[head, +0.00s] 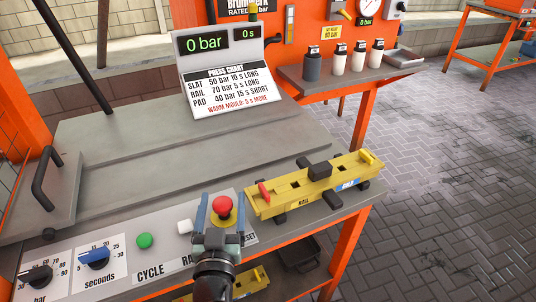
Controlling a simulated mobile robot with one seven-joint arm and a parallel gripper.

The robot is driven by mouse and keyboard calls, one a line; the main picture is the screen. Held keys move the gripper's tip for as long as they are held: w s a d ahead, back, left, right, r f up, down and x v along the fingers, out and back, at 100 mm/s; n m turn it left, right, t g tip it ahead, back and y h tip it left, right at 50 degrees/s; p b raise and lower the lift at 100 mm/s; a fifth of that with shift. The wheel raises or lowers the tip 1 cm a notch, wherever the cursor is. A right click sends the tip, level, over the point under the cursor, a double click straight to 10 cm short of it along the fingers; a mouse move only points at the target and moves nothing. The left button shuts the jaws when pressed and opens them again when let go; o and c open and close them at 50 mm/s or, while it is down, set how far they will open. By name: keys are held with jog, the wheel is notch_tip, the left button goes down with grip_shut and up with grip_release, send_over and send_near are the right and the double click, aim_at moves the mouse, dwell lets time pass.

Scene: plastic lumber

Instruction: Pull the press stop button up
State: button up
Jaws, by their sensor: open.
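The press stop button (222,205) is a red mushroom head on a yellow base, on the sloped grey control panel (175,217) at the press front. My gripper (221,207) is open, seen from behind at the lower middle. Its two blue-grey fingers reach up the picture, one on each side of the red head. Whether they touch it cannot be told. The gripper body hides the panel just in front of the button.
Left of the button are a white button (184,226), a green button (145,241) and blue and black dials (94,257). A yellow rail mould (300,188) lies close on the right. A press chart display (228,75) stands behind. The grey press bed is clear.

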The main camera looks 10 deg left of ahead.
jog(key=shift+s+d+f+b, duration=0.1)
jog(key=shift+s+f+b, duration=0.25)
jog(key=shift+f, duration=0.5)
jog(key=b+v, duration=0.2)
jog(key=v, duration=1)
jog(key=w+d+r+m+t+h+b, duration=0.1)
jog(key=w+d+r+t+h+b, duration=0.15)
jog(key=r, duration=0.45)
jog(key=w+d+r+m+t+h+b, duration=0.1)
jog(key=w+d+r+m+t+b, duration=0.1)
jog(key=w+d+r+b, duration=0.35)
jog(key=s+d+r+t+b, duration=0.2)
jog(key=r, duration=0.6)
jog(key=s+d+r+t+h+b, duration=0.1)
jog(key=s+d+r+b, duration=0.1)
jog(key=r, duration=0.5)
jog(key=shift+s+d+r+t, duration=0.2)
jog(key=shift+s+r+t, duration=0.15)
jog(key=shift+r, duration=0.05)
